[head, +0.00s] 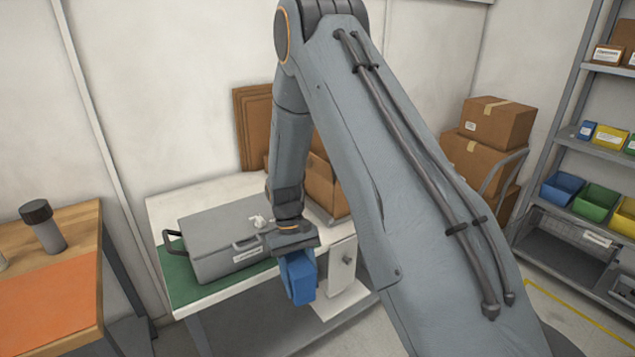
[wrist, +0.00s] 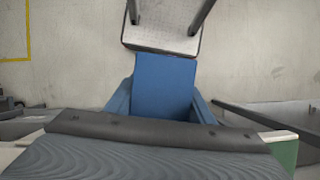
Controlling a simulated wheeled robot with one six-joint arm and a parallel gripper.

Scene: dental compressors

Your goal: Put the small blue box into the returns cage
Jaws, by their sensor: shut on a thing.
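My gripper (head: 299,262) points down in front of the white table's edge in the head view, shut on the small blue box (head: 302,284). The box hangs below the gripper, clear of the table.
A grey case (head: 215,240) stands on the white table (head: 180,207), on a green mat (head: 190,287). Cardboard boxes (head: 497,122) are stacked behind my arm. A wooden bench (head: 85,222) is at left. In the wrist view a pale dark-edged panel (wrist: 160,32) lies beyond the box.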

